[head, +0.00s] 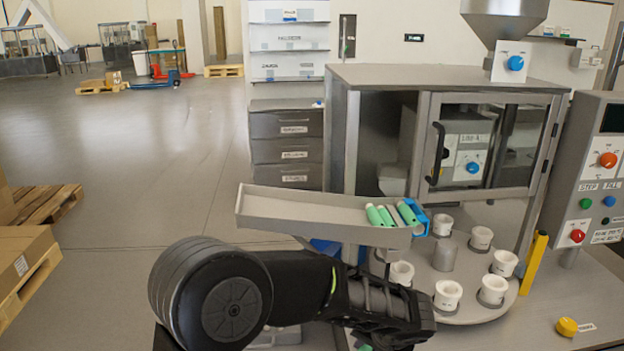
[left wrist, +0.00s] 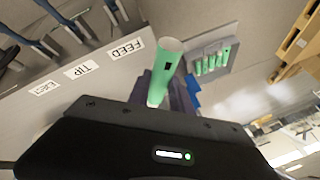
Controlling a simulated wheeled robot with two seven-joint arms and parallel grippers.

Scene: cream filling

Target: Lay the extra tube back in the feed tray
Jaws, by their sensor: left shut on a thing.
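The left gripper (left wrist: 160,98) is shut on a green tube (left wrist: 170,62) with a dark square mark on its side, and the tube sticks out past the fingers. In the head view my left arm covers the gripper, and only a small green bit (head: 365,347) shows at the bottom edge, perhaps the tube's end. The grey feed tray (head: 290,212) is a long sloped trough beyond my arm. Several green tubes (head: 380,215) lie side by side at its right end. The tray (left wrist: 234,36) also shows in the left wrist view, apart from the held tube. My right gripper is not in view.
A blue piece (head: 421,221) sits at the tray's right end. A round table with several white cups (head: 447,294) stands right of my arm, below the machine cabinet (head: 380,78). A panel labelled FEED, TIP and EJECT (left wrist: 45,110) is close in the wrist view.

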